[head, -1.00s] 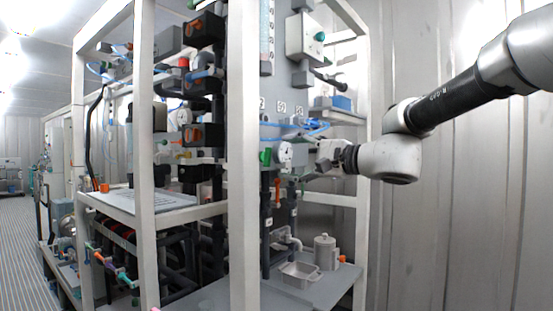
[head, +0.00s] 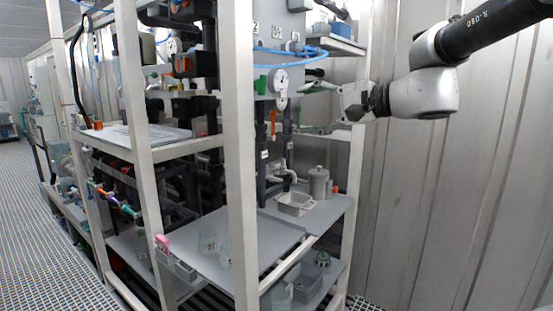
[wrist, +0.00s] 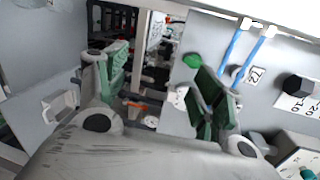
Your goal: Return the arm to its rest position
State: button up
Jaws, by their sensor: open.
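My gripper (head: 300,108) is open and empty in the head view, at the right end of the rack, beside and a little below a round white gauge (head: 281,80). My arm (head: 425,90) reaches in from the upper right, in front of the metal wall. In the wrist view the two green-padded fingers (wrist: 165,90) stand wide apart with nothing between them. A grey panel with a green knob (wrist: 192,61) lies beyond the fingers.
The white rack post (head: 240,150) stands left of my gripper. Below it, the rack shelf (head: 250,240) carries a grey tray (head: 295,205) and a lidded canister (head: 319,183). Blue tubing (head: 290,52) runs above. The corrugated wall (head: 450,220) is bare at right.

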jog(key=s+d+f+n+g+h, duration=0.2)
jog(key=s+d+f+h, duration=0.1)
jog(key=s+d+f, duration=0.3)
jog(key=s+d+f+n+g+h, duration=0.25)
jog(key=s+d+f, duration=0.2)
jog(key=f, duration=0.45)
jog(key=s+d+f+n+h, duration=0.1)
jog(key=s+d+h, duration=0.3)
jog(key=d, duration=0.4)
jog(key=s+d+f+n+h, duration=0.2)
jog(key=s+d+h, duration=0.1)
jog(key=s+d, duration=0.4)
jog(key=shift+d+h, duration=0.35)
jog(key=shift+d, duration=0.25)
